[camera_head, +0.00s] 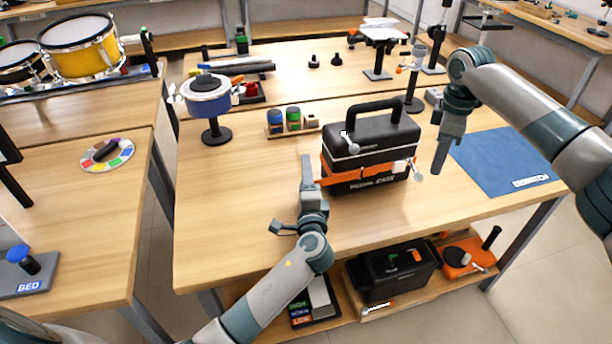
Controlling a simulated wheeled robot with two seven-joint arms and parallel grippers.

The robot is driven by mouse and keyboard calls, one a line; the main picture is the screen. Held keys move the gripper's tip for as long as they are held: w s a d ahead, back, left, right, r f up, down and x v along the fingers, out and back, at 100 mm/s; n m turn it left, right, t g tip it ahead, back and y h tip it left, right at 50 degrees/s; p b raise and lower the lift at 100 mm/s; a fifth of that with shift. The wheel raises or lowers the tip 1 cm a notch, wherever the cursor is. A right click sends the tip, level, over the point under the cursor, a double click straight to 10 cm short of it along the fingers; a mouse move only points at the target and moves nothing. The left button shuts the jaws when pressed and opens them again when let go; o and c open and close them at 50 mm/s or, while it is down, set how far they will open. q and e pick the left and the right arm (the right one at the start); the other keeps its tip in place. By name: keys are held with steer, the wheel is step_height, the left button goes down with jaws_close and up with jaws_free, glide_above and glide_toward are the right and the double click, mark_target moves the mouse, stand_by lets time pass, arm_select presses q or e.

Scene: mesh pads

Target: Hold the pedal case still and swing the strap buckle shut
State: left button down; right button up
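The pedal case (362,160) stands on the wooden workbench, black on top with an orange band, a lettered black lower front and a raised black handle. A silver lever with a round end (352,145) shows on its upper front. Another light metal piece (416,174) sticks out at its lower right; I cannot tell which is the strap buckle. My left gripper (308,170) is at the case's left side, close to the orange band; contact is unclear. My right gripper (439,158) points down just right of the case, apparently apart from it. Both grippers' fingers show edge-on.
A blue mat (505,162) lies right of my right gripper. A small rack with colored jars (292,120) and a blue drum-like item on a stand (208,98) are at left. A black bin (392,272) is on the shelf below. The bench's front left is clear.

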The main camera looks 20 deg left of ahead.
arm_select(q)
steer(key=shift+f, duration=0.4)
arm_select(e)
steer(key=shift+f, duration=0.1)
steer(key=shift+f, duration=1.95)
jaws_close()
steer(key=shift+a, duration=0.25)
arm_select(q)
steer(key=shift+r, duration=0.1)
arm_select(e)
steer(key=shift+a, duration=0.5)
steer(key=shift+s+a, duration=0.15)
steer(key=shift+a, duration=0.5)
steer(key=shift+s+a, duration=0.15)
steer(key=shift+a, duration=0.55)
